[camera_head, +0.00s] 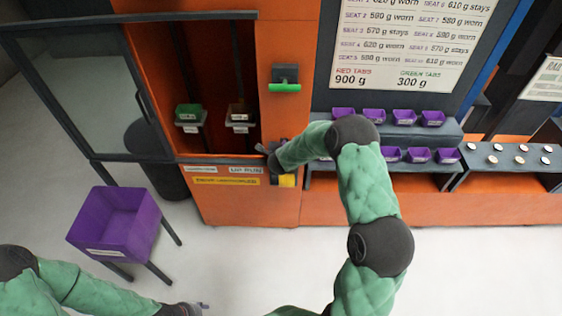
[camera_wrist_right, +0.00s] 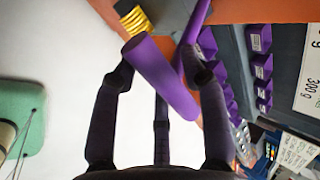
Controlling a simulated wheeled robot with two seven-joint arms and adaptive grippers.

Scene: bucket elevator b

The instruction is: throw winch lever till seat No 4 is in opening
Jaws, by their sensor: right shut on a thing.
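The elevator opening (camera_head: 215,90) stands in the orange cabinet. A seat with a green bucket (camera_head: 188,112) shows at its left, and a seat with a brownish bucket (camera_head: 238,113) at its right. Their labels are too small to read. My right gripper (camera_head: 270,157) is at the cabinet front, just below the opening's right corner. In the right wrist view its fingers (camera_wrist_right: 163,80) are shut on the purple grip of the winch lever (camera_wrist_right: 158,72). In the head view my arm mostly hides the lever. My left gripper (camera_head: 190,308) is low at the bottom edge, away from the cabinet; its jaws are unclear.
A glass door (camera_head: 85,90) stands open at the left. A purple bin (camera_head: 115,222) on legs stands on the floor before it. A green handle (camera_head: 285,87) is right of the opening. Shelves at the right hold several purple trays (camera_head: 432,118).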

